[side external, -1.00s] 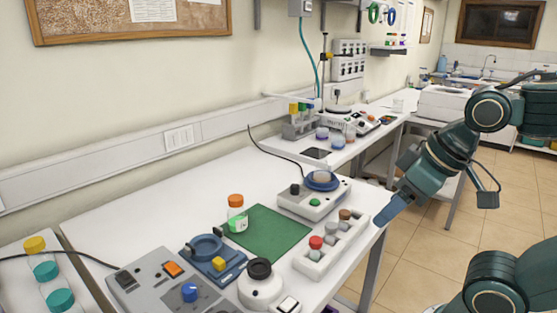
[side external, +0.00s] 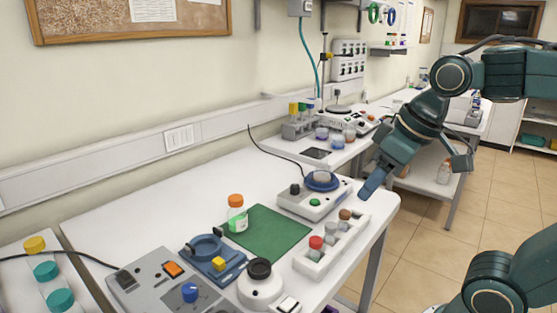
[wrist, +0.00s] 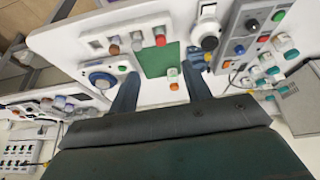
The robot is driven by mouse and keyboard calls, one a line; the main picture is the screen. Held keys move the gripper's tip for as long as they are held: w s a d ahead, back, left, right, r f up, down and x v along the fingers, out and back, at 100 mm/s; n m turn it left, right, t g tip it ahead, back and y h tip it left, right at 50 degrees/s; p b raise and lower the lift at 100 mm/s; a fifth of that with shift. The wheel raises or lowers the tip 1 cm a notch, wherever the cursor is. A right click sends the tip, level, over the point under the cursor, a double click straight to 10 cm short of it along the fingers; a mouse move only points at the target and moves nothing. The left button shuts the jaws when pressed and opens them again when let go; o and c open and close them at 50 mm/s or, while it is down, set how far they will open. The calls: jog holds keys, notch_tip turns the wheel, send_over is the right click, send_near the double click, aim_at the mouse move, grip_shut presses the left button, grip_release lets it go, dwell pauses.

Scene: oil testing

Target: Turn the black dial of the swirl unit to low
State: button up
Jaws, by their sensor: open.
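The swirl unit (side external: 312,200) is a pale box with a blue round platform (side external: 322,184), a green button and a small black dial (side external: 295,189) on its left front corner. A pale round item sits on the platform. In the wrist view the swirl unit (wrist: 104,76) is at the left, partly covered by one finger; I cannot make out its dial there. My gripper (side external: 370,188) is in the air to the right of the unit, tilted down and apart from it. In the wrist view my gripper (wrist: 161,92) is open with nothing between its fingers.
A green mat (side external: 270,232) with an orange-capped bottle (side external: 237,213) lies left of the unit. A white rack (side external: 318,261) with capped vials is in front. A blue stand (side external: 213,266), a round white device (side external: 261,290) and a grey control panel (side external: 165,285) are nearer.

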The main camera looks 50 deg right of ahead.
jog(key=w+d+r+g, duration=0.1)
jog(key=w+d+r, duration=0.2)
jog(key=w, duration=0.6)
jog(key=n+g, duration=0.3)
jog(key=g, duration=0.1)
send_over(295, 185)
notch_tip(295, 185, down, 8)
jog(key=shift+d, duration=0.15)
jog(key=shift+f, duration=0.15)
jog(key=shift+s+a+f, duration=0.1)
jog(key=shift+a+f, duration=0.05)
jog(key=shift+f, duration=3.25)
jog(key=shift+a+f, duration=0.1)
jog(key=shift+f, duration=3.3)
jog(key=shift+c, duration=0.2)
jog(key=c, duration=0.9)
